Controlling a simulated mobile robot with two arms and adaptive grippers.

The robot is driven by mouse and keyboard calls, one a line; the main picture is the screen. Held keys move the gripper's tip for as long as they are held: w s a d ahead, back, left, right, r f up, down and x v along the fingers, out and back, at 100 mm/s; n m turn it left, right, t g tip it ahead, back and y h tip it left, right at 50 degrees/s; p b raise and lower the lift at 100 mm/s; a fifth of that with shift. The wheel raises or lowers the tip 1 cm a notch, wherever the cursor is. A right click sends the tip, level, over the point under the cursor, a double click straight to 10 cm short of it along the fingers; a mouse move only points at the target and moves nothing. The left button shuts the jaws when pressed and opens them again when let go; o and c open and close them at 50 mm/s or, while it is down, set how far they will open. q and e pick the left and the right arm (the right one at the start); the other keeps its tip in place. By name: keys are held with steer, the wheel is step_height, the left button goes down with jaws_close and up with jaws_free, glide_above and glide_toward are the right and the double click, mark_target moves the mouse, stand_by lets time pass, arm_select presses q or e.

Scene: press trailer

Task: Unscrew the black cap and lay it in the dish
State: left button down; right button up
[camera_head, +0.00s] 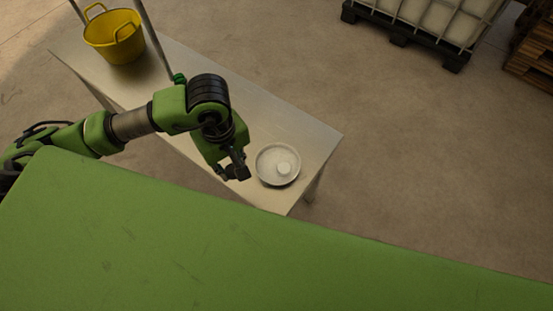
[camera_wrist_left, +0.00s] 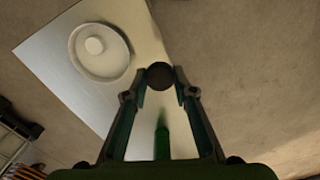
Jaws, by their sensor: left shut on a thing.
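My left gripper (camera_head: 235,172) reaches down over the table's near right part, just left of the dish (camera_head: 263,176). In the left wrist view the black cap (camera_wrist_left: 160,76) is round and dark, and my left gripper is shut on it between the fingertips. The cap cannot be told apart from the gripper in the head view. The shallow pale dish (camera_wrist_left: 82,62) shows at upper left in the wrist view, with a white round piece (camera_head: 283,168) in it. A blurred green upright shape (camera_wrist_left: 162,142) shows between the fingers. My right gripper is not in view.
The metal table (camera_head: 315,136) has bare surface behind the dish. A yellow bucket (camera_head: 115,38) stands at its far left end, near thin metal poles (camera_head: 153,38). A large green surface (camera_head: 250,260) fills the foreground. A caged tank (camera_head: 435,15) stands on a pallet behind.

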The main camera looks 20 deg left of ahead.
arm_select(q)
steer(key=n, duration=0.3)
steer(key=shift+w+a, duration=0.1)
steer(key=shift+a, duration=0.05)
steer(key=shift+a+n, duration=0.15)
steer(key=shift+n, duration=1.05)
steer(key=n, duration=0.5)
steer(key=shift+w+a, duration=0.15)
steer(key=shift+a, duration=0.2)
steer(key=n, duration=0.5)
steer(key=shift+w+a, duration=0.15)
steer(key=n, duration=2.9)
glide_above(272, 162)
steer(key=f, duration=0.5)
steer(key=f+p, duration=0.1)
steer(key=f, duration=0.2)
steer(key=shift+s+a+f, duration=0.2)
steer(key=shift+s+a, duration=0.1)
steer(key=shift+a, duration=0.1)
steer(key=shift+w+d+f, duration=0.15)
steer(key=shift+f, duration=0.1)
steer(key=shift+w+d+f, duration=0.1)
steer(key=shift+d+f, duration=0.1)
steer(key=shift+f, duration=1.6)
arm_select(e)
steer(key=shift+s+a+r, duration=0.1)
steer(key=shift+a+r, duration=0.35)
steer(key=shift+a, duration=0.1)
